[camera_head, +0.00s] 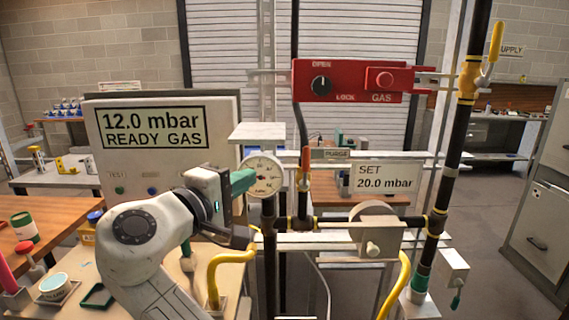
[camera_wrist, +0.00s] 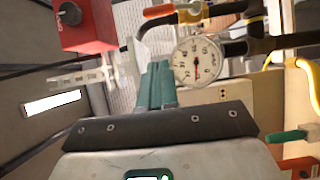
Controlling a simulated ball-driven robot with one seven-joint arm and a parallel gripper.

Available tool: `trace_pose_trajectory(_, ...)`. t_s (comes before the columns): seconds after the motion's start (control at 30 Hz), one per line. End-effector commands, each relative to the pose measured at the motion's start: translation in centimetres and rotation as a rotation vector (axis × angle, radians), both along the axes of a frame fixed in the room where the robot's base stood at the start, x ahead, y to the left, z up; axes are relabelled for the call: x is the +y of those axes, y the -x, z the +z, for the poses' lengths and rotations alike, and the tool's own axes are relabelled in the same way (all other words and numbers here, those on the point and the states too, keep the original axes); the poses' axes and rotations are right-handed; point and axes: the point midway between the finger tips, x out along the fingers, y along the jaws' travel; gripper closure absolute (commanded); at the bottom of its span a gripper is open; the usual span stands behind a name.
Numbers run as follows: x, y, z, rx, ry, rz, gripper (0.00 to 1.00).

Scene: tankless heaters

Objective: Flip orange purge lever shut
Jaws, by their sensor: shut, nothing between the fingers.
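In the wrist view an orange lever (camera_wrist: 158,11) lies at the top, pointing left in that rotated picture. My gripper (camera_head: 250,178) has teal fingers, closed together and empty. It is left of the lever, by the round dial gauge (camera_head: 265,187), and apart from the lever. In the wrist view the fingers (camera_wrist: 155,70) reach up beside the gauge (camera_wrist: 197,62), with the lever beyond them.
A red gas panel (camera_head: 350,81) hangs above the lever. A SET 20.0 mbar sign (camera_head: 386,177) and a grey regulator box (camera_head: 365,238) are right of it. A readout board (camera_head: 165,140) stands behind my arm. A tall pipe with a yellow valve handle (camera_head: 496,42) is at right.

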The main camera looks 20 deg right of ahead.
Motion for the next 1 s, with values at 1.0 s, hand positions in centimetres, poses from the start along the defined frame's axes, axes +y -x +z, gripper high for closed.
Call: trace_pose_trajectory(1.0,-7.4,-6.6,0.4,-0.001,0.006,-0.004,1.0)
